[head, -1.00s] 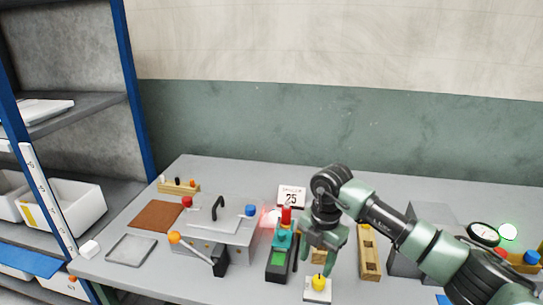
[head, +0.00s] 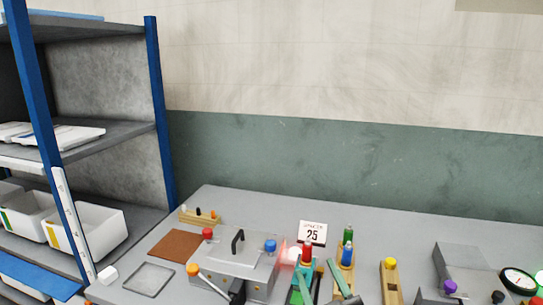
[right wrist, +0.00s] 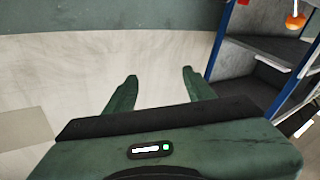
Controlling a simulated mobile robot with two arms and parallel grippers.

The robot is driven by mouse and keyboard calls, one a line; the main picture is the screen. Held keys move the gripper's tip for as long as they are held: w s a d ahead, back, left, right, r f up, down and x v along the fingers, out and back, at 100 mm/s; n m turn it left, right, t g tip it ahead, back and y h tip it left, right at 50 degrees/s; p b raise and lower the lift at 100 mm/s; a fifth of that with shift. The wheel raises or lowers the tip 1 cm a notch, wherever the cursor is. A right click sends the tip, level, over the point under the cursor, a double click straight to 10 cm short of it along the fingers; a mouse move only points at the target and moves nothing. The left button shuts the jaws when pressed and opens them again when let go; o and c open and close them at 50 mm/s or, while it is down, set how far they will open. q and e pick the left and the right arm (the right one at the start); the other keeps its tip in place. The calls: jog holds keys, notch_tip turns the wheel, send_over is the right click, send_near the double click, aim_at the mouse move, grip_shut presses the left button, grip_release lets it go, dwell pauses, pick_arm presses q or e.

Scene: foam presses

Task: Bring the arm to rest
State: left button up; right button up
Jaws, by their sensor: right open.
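My right gripper (head: 320,264) shows at the bottom of the head view, its two green fingers apart in front of the wooden blocks and bottles on the table. In the right wrist view the gripper (right wrist: 159,74) is open with nothing between its fingers, and the wall (right wrist: 60,90) lies beyond them. Most of my right arm is out of the head view. My left gripper is not in view.
The grey table (head: 400,224) carries a metal press (head: 232,262), a "25" card (head: 312,233), a brown mat (head: 174,246), a tray (head: 148,279) and a round gauge (head: 519,281). Shelving with a blue post (head: 159,110) stands at the left. The table's back strip is clear.

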jog(key=s+d+f+m+g+h, duration=0.45)
jog(key=d+f, duration=0.25)
jog(key=f, duration=0.4)
jog(key=s+d+f+g, duration=0.2)
jog(key=s+f+g, duration=0.45)
jog(key=s, duration=0.65)
jog(key=s+d+f+g, duration=0.2)
jog(key=s+f+g, duration=0.3)
jog(key=s+f, duration=0.5)
jog(key=s+f+g, duration=0.1)
jog(key=s+f, duration=0.2)
jog(key=f, duration=2)
jog(key=s+d+f+n+g, duration=0.1)
jog(key=s+d+f, duration=0.1)
jog(key=s+f, duration=1.4)
jog(key=shift+s+d+f, duration=0.15)
jog(key=shift+s+d, duration=0.15)
jog(key=shift+s, duration=0.45)
